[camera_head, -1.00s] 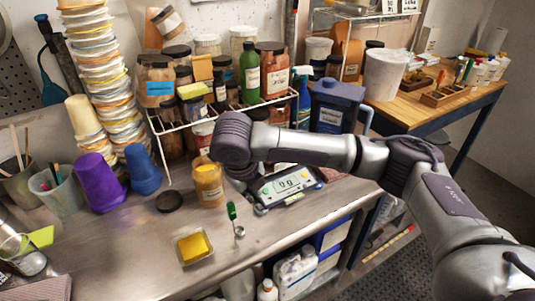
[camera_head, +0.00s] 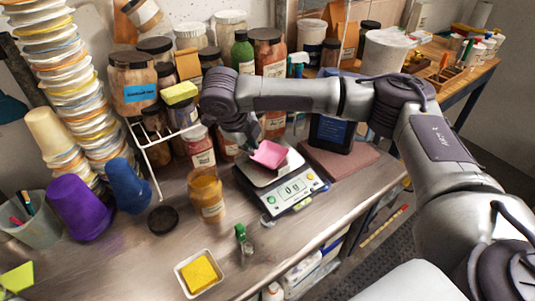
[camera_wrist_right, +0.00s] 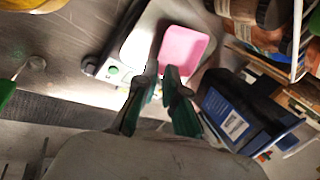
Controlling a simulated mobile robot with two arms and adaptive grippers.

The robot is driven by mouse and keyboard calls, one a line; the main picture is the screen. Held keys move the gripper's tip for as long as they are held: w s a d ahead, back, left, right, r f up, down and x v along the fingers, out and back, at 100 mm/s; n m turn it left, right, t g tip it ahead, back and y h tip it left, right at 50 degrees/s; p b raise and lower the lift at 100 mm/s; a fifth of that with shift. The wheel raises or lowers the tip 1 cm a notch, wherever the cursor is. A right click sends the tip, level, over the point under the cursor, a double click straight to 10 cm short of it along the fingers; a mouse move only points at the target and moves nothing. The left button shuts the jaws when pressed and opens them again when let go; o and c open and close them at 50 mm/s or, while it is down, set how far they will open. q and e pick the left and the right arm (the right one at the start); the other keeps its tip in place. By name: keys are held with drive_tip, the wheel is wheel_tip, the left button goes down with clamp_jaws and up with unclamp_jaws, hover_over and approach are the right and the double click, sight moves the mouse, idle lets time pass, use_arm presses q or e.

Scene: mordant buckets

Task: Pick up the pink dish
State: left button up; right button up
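The pink dish (camera_head: 268,155) is a small square tray at the weighing pan of the digital scale (camera_head: 295,191). The display reads 0 g. My right gripper (camera_head: 250,146) points down at the dish's near left edge. In the right wrist view, the pink dish (camera_wrist_right: 184,47) lies just beyond the fingertips of the right gripper (camera_wrist_right: 161,70). The fingers are partly open, with a narrow gap. The dish's near corner is close to that gap; whether the fingers touch it cannot be told. My left gripper is not in view.
A white dish of yellow powder (camera_head: 180,262) is at the front. A wire rack with jars (camera_head: 135,85) stands behind. A blue container (camera_wrist_right: 240,115) is close right.

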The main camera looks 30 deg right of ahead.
sight(259, 162)
drive_tip(key=x, duration=0.4)
drive_tip(key=shift+w+d+f, duration=0.1)
drive_tip(key=shift+w+f, duration=0.05)
drive_tip(key=shift+f, duration=0.15)
drive_tip(key=shift+p+x, duration=0.7)
drive_tip(key=shift+x, duration=0.05)
drive_tip(key=x, duration=0.3)
drive_tip(key=shift+w+d+f+p, duration=0.1)
drive_tip(key=shift+f+p, duration=0.05)
drive_tip(key=shift+p, duration=0.2)
drive_tip(key=shift+f, duration=0.15)
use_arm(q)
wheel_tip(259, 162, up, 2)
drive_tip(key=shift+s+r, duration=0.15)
use_arm(e)
clamp_jaws()
